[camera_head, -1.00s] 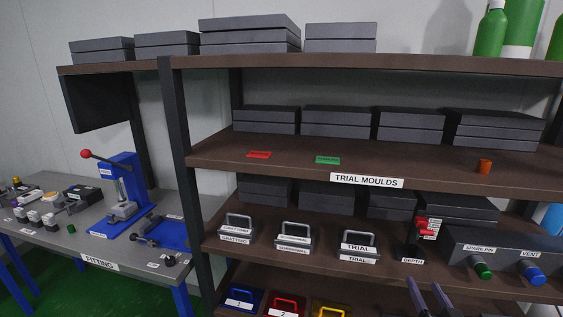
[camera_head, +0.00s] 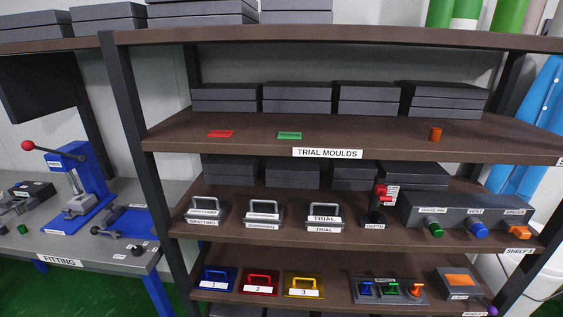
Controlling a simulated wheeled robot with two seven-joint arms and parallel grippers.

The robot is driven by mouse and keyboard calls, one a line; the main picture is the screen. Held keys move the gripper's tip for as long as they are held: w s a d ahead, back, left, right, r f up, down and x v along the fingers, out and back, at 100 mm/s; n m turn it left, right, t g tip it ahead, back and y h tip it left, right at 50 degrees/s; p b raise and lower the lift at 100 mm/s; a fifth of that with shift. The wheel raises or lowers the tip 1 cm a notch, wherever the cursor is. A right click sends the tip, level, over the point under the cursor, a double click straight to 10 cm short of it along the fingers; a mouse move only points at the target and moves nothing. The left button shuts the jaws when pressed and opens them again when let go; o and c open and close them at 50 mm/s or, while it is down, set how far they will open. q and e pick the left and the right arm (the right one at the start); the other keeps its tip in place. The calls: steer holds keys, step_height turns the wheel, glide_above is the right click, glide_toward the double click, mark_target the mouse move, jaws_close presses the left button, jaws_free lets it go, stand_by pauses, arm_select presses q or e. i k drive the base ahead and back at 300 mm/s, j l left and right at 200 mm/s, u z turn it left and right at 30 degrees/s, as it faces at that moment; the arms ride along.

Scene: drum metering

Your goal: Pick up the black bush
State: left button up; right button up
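A small dark round piece (camera_head: 138,250), which may be the black bush, sits near the front right corner of the grey fitting bench (camera_head: 60,248). It is too small to make out clearly. A small white label lies beside it. Neither of my grippers shows in the head view.
A blue press (camera_head: 75,185) with a red-knobbed lever and a blue fixture (camera_head: 125,222) stand on the bench. The rack's dark post (camera_head: 150,170) rises just right of it. Shelves hold dark mould blocks, handled blocks and a box with coloured knobs (camera_head: 455,212).

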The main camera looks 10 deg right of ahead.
mark_target(375, 216)
steer(key=z, duration=1.2)
